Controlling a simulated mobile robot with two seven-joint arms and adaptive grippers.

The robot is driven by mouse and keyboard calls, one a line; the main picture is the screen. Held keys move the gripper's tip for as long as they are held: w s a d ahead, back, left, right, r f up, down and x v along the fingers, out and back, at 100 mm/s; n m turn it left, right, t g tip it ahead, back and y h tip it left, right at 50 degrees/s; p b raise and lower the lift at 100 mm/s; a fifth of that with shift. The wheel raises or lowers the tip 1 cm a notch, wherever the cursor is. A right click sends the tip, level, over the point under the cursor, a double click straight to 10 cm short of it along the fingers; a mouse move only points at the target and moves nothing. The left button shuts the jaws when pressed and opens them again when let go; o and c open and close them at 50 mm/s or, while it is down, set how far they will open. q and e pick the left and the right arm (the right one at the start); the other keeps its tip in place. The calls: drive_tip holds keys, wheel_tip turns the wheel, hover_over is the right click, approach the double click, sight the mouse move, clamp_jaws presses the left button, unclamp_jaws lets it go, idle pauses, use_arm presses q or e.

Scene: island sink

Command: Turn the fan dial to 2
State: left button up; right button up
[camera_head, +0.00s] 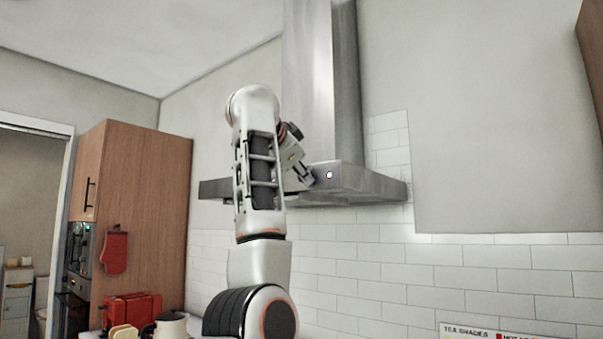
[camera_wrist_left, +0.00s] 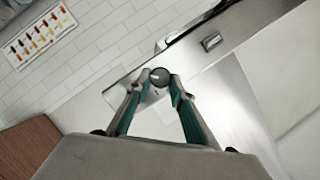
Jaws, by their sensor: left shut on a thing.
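The range hood (camera_head: 350,182) is stainless steel, with a sloped canopy and a tall chimney against the tiled wall. My left gripper (camera_head: 308,178) reaches up to the front of the hood and covers part of it in the head view. In the left wrist view, a dark round fan dial (camera_wrist_left: 160,73) with a light mark sits between the green-lined fingertips of my left gripper (camera_wrist_left: 159,79), one finger on each side. The gripper is shut on the dial. I cannot read the dial's number. My right gripper is in neither view.
A small round light (camera_head: 329,174) shows on the hood front, just right of the gripper. A wooden cabinet (camera_head: 140,200) with a red mitt (camera_head: 116,252) stands at left. A red toaster (camera_head: 130,308) and a pale kettle (camera_head: 171,326) are below.

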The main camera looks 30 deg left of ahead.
use_arm(q)
drive_tip(key=n+h, duration=0.1)
drive_tip(key=n, duration=0.1)
drive_tip(key=n+h+p, duration=0.1)
drive_tip(key=n, duration=0.1)
drive_tip(key=n+h, duration=0.1)
drive_tip(key=h, duration=0.1)
drive_tip(key=shift+a+r+n+g, duration=0.2)
drive_tip(key=shift+a+n+g, duration=0.2)
idle(0.6)
drive_tip(key=o, duration=1.1)
